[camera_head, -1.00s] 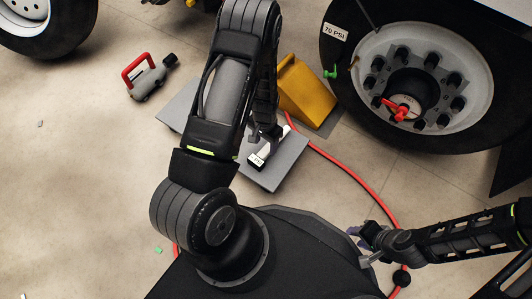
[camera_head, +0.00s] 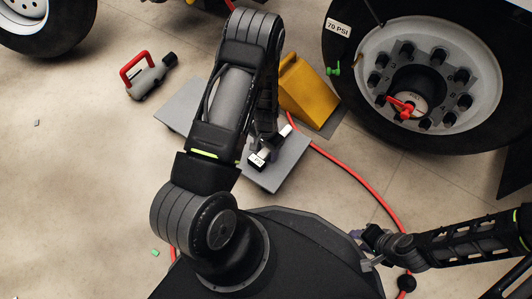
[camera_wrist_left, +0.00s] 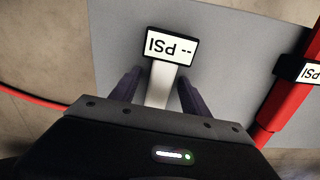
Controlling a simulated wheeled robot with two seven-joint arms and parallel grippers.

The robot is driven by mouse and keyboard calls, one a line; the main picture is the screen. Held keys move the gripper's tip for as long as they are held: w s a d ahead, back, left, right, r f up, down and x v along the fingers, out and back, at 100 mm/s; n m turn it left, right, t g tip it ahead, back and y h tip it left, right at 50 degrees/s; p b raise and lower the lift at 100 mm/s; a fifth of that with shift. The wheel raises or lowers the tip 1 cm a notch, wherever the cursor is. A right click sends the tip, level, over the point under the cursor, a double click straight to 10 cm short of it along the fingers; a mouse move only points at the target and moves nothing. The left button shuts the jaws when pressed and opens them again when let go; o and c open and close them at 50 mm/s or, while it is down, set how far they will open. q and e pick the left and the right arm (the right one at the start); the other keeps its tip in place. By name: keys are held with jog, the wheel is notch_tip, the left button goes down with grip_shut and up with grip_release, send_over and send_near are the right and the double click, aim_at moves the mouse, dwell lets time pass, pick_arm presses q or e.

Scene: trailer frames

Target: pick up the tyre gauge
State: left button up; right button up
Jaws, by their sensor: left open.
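The tyre gauge (camera_wrist_left: 171,48) has a white stem and a black-framed display reading "-- PSI". It lies on a grey plate (camera_wrist_left: 225,35). In the head view, its display end (camera_head: 257,161) shows just below my left gripper (camera_head: 265,146), on the grey plate (camera_head: 285,170). In the left wrist view, my left gripper (camera_wrist_left: 159,92) is open, with one dark finger on each side of the white stem. I see gaps between stem and fingers; the stem's near end is hidden by the gripper body. My right gripper (camera_head: 366,249) is empty at the lower right, its fingers apart.
A red-bodied item with a second PSI display (camera_wrist_left: 300,72) lies close to the right in the wrist view. A red hose (camera_head: 345,173) crosses the floor. A yellow chock (camera_head: 306,88) and a large wheel (camera_head: 340,95) stand behind. A red-handled tool (camera_head: 148,80) stands left.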

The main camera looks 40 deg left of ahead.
dwell(0.4)
pick_arm(q)
grip_shut()
dwell(0.4)
